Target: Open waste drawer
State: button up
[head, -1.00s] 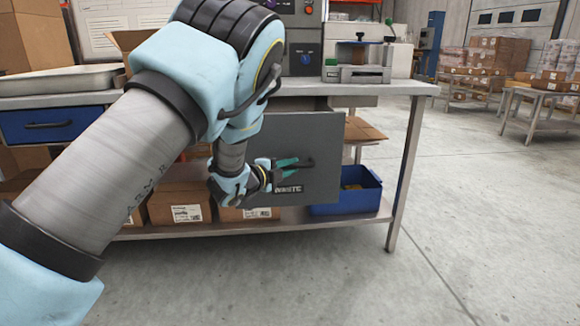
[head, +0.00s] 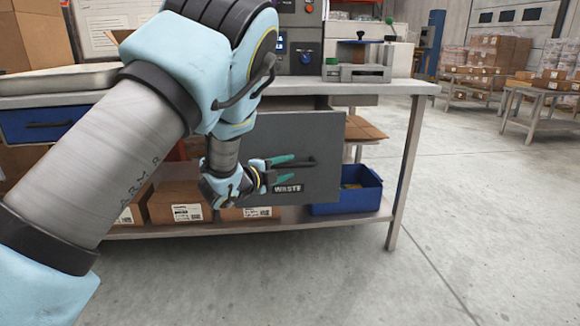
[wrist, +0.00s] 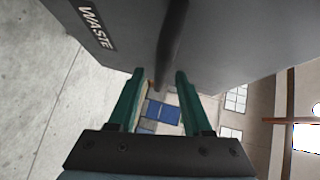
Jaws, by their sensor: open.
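The waste drawer (head: 310,135) is a dark grey front under the bench top, with a white-on-black WASTE label (head: 288,188) and a dark bar handle (head: 308,162). No inside of it shows. My gripper (head: 296,167), with green fingers, is open at the handle, one finger above and one below it in the head view. In the wrist view the handle (wrist: 173,40) runs down to between the open fingertips (wrist: 160,73), with the label at upper left. The fingers are not closed on it; I cannot tell how deep the bar sits between them.
A blue bin (head: 345,198) and cardboard boxes (head: 180,203) stand on the bench's lower shelf. A blue drawer (head: 45,124) is at the left. A clamp-like device (head: 360,62) stands on the bench top. The floor (head: 480,220) at the right is clear.

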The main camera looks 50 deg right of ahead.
jog(key=a+r, duration=0.1)
jog(key=a, duration=0.7)
jog(key=shift+s+a, duration=0.3)
jog(key=shift+s, duration=0.1)
jog(key=shift+r, duration=0.1)
jog(key=w+a+n+t+y, duration=0.8)
jog(key=w+a+n, duration=0.85)
jog(key=a, duration=0.55)
jog(key=s+a+f+n+g+y, duration=0.15)
jog(key=a+n+y, duration=0.3)
jog(key=a, duration=0.65)
jog(key=s+a+n+g+y, duration=0.25)
jog(key=a+n, duration=0.25)
jog(key=a, duration=0.5)
jog(key=s+a+n+g+y, duration=0.1)
jog(key=s+a+n+g, duration=0.4)
jog(key=s+a, duration=0.5)
notch_tip(320, 180, up, 27)
jog(key=s+d+n+t+p, duration=0.1)
jog(key=p, duration=2.6)
jog(key=shift+d, duration=0.2)
